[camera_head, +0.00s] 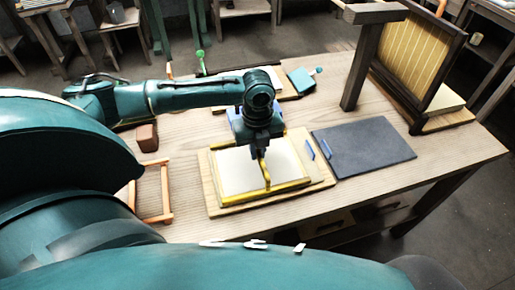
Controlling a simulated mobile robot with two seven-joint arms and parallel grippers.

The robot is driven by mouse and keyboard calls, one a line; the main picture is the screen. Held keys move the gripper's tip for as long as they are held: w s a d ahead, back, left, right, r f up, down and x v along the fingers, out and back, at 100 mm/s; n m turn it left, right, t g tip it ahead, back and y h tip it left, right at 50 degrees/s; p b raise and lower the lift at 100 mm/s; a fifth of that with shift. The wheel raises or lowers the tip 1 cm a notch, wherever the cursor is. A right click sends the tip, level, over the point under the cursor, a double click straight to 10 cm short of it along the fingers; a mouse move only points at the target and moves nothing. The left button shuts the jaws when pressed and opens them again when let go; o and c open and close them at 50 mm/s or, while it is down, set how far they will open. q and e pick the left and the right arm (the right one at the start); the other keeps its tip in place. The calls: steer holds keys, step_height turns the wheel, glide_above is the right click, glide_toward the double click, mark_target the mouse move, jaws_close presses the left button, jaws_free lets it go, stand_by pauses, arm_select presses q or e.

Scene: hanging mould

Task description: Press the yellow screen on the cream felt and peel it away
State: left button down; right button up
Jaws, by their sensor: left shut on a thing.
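A yellow-edged flat screen (284,188) lies level at the middle of the table, over a pale wooden board (224,208). The cream surface (238,172) shows inside its yellow edges; I cannot tell how much of this is the felt and how much the screen's face. A yellow bar stands up from the screen's near edge towards my left gripper (261,155). My left gripper points down and is shut on this yellow bar. I cannot tell whether the screen touches the felt. My right gripper is not in view.
A dark flat slab (364,147) lies right of the board. A dark-framed ribbed panel (418,62) stands tilted by a wooden post (362,65) at the back right. A small wooden frame (153,192), a brown block (147,138) and a teal block (301,80) also lie on the table (455,148).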

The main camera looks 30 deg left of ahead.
arm_select(q)
steer(key=shift+s+f+p, duration=0.1)
steer(key=shift+f+p, duration=0.05)
steer(key=shift+p, duration=0.15)
stand_by(0.7)
steer(key=shift+s+f, duration=0.1)
stand_by(1.1)
steer(key=shift+p, duration=0.35)
steer(key=shift+r+p, duration=0.8)
steer(key=shift+r, duration=0.15)
steer(key=shift+w+r+p, duration=0.2)
steer(key=shift+r+p, duration=0.15)
steer(key=shift+p, duration=0.05)
steer(key=shift+r, duration=0.15)
step_height(320, 180, up, 3)
steer(key=p, duration=0.3)
steer(key=shift+r, duration=2)
